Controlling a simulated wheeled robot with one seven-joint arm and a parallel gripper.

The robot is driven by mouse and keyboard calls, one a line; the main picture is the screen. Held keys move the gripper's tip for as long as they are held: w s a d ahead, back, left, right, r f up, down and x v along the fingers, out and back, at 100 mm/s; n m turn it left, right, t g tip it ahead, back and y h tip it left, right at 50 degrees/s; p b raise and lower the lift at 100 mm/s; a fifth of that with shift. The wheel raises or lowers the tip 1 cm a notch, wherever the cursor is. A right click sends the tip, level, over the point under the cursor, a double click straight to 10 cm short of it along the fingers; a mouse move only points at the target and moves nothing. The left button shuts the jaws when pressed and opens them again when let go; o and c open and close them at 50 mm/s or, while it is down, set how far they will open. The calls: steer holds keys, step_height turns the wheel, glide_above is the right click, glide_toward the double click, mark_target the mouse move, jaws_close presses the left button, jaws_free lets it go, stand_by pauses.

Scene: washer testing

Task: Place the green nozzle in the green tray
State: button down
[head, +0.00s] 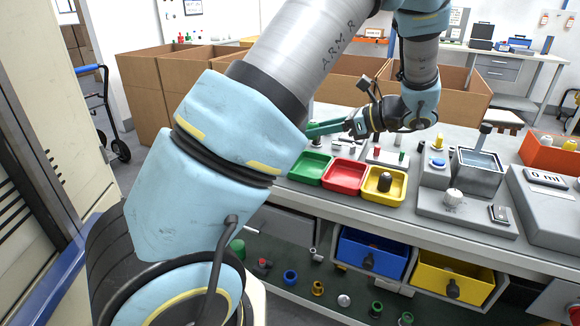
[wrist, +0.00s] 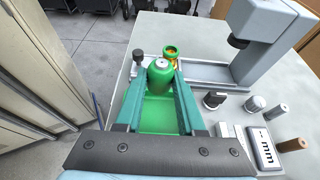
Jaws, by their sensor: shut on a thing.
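The green nozzle (wrist: 160,78), with a pale top, is between the tips of my teal fingers in the wrist view. My gripper (wrist: 158,85) is shut on it. In the head view my gripper (head: 312,130) points left over the bench, and my arm hides its tips and the nozzle. The green tray (head: 310,168) is at the left of the tray row, nearer me than the gripper, and looks empty. A bright green surface between the fingers in the wrist view looks like this tray; how high the nozzle is above it I cannot tell.
A red tray (head: 346,177) and a yellow tray (head: 399,186) holding a dark part stand right of the green tray.

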glide_above(316, 172)
step_height(316, 172, down, 5)
steer(key=shift+r, duration=0.15)
steer(key=shift+f+p, duration=0.4)
steer(key=shift+f, duration=2.05)
steer(key=shift+f, duration=0.15)
steer(key=c, duration=0.5)
jaws_free()
